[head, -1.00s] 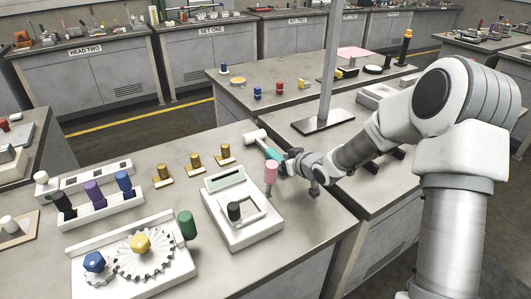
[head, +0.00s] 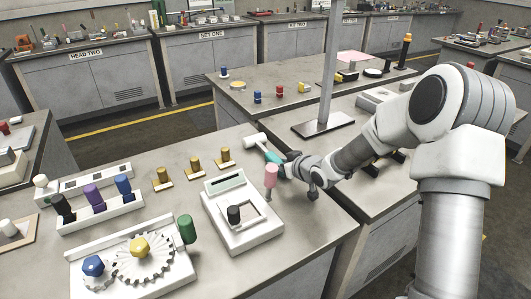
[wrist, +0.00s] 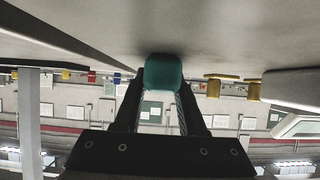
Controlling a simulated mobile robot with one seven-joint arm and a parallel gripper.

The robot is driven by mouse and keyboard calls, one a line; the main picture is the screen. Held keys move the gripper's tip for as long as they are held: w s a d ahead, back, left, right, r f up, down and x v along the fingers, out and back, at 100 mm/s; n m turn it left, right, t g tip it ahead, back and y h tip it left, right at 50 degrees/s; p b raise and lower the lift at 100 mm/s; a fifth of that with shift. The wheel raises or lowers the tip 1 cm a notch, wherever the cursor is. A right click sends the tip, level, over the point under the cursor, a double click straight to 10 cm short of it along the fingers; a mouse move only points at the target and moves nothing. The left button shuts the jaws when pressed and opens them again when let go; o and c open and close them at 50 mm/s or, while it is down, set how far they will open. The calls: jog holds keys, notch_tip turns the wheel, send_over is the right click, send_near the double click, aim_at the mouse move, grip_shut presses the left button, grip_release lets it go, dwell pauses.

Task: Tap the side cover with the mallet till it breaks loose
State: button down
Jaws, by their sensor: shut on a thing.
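The mallet has a pale head (head: 256,139) and a teal handle (head: 272,156). My gripper (head: 283,163) is shut on the handle, low over the far right part of the front bench. In the wrist view the teal handle end (wrist: 164,73) sits between the two fingers (wrist: 163,105). The mallet head is outside the wrist view. I cannot tell whether the mallet touches the bench top. I cannot pick out which part is the side cover; a white housing with a black knob (head: 240,218) stands nearby on the bench.
A pink-topped post (head: 270,174) stands close in front of my gripper. Brass pegs on small plates (head: 195,164) lie left of the mallet. A gear fixture (head: 140,257) and a green-handled piece (head: 187,228) are at the front left. A metal pole (head: 329,75) rises behind.

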jog(key=shift+r, duration=0.1)
jog(key=shift+r+p, duration=1.75)
jog(key=shift+r, duration=0.2)
